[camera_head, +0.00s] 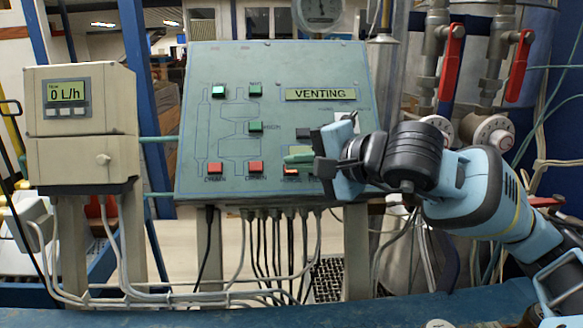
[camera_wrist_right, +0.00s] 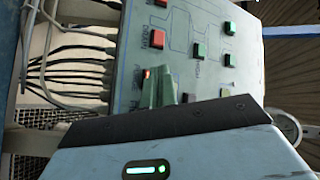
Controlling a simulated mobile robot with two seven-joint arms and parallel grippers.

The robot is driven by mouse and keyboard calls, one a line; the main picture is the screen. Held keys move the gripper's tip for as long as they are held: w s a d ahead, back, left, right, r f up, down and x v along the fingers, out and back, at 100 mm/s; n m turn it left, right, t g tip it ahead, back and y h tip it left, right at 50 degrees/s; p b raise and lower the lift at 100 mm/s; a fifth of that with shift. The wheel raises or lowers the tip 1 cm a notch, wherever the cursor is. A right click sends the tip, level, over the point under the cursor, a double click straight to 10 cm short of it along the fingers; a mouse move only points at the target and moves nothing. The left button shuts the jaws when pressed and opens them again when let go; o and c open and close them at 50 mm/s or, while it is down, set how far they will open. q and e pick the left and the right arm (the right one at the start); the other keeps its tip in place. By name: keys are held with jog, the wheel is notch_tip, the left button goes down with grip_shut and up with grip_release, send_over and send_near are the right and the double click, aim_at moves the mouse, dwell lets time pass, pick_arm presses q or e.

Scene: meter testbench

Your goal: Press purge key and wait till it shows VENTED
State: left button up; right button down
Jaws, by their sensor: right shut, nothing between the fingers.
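The teal control panel (camera_head: 220,120) stands tilted in the middle of the head view. Its display (camera_head: 320,94) reads VENTING. My right gripper (camera_head: 299,156) is shut and empty, in front of the panel's lower right keys. Its closed fingers also show in the right wrist view (camera_wrist_right: 166,90), close to the panel face. An orange-lit key (camera_head: 290,171) shows just below the fingers; it also shows in the wrist view (camera_wrist_right: 146,73). A dark key (camera_head: 302,133) is just above them. The purge label is not readable, and the gripper hides part of this area. I cannot tell whether the fingertips touch a key. My left gripper is not in view.
A beige flow meter (camera_head: 82,125) reading 0 L/h stands left of the panel. Green keys (camera_head: 255,90) and red keys (camera_head: 215,167) sit elsewhere on the panel. Red-handled valves (camera_head: 451,62) and pipes stand at right. Cables hang below the panel.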

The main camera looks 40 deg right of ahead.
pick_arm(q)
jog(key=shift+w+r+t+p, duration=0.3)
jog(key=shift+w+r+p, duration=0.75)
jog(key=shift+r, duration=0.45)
pick_arm(e)
jog(key=shift+s+a+r, duration=0.5)
jog(key=shift+s+r, duration=0.3)
jog(key=shift+r, duration=0.05)
jog(key=shift+s+a+r, duration=0.5)
jog(key=shift+s+r, duration=0.3)
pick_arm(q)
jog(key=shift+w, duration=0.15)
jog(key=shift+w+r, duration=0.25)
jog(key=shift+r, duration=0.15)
pick_arm(e)
jog(key=shift+s+a+r, duration=0.25)
jog(key=shift+s+r, duration=0.2)
